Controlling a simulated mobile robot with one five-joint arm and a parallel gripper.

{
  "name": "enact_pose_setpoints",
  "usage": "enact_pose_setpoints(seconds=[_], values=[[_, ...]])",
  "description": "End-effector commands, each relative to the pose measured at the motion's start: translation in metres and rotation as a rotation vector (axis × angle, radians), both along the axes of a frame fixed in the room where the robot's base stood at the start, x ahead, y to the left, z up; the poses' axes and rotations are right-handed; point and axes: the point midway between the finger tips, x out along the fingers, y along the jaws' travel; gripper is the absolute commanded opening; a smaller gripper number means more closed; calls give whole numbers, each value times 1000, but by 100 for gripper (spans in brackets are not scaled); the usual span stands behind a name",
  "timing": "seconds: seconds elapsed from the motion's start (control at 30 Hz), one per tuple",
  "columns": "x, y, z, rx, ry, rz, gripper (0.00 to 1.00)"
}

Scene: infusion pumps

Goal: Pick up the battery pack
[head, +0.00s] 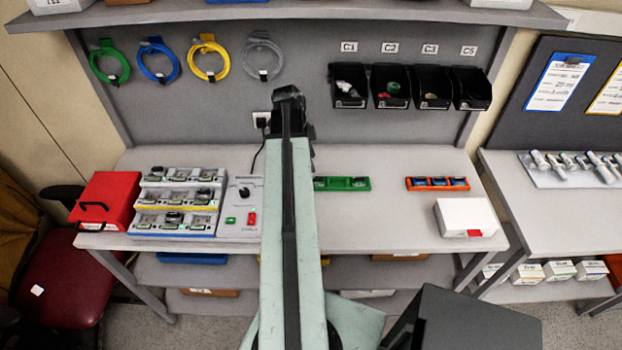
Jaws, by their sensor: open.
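No battery pack can be told for certain at this size. The jaws are open, though the fingers are hard to make out. My arm hides part of the bench and possibly the green tray's left end.
On the bench (390,220) stand a rack of pumps (180,200), a red case (105,200), a grey box with buttons (240,205) and a white box (466,217). Black bins (390,87) and coiled cables (160,62) hang behind. The bench front between the trays is clear.

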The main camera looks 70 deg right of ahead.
Motion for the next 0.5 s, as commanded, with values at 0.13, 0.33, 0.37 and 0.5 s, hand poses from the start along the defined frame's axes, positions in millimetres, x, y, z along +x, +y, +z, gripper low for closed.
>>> enact_pose_setpoints(seconds=[0.13, 0.33, 0.37, 0.5], values=[[-4, -1, -13, 1, 0, -1, 53], [-10, -3, -28, 1, 1, -2, 53], [-10, -3, -27, 1, 1, -2, 53], [-14, -3, -38, 1, 0, -3, 53]])
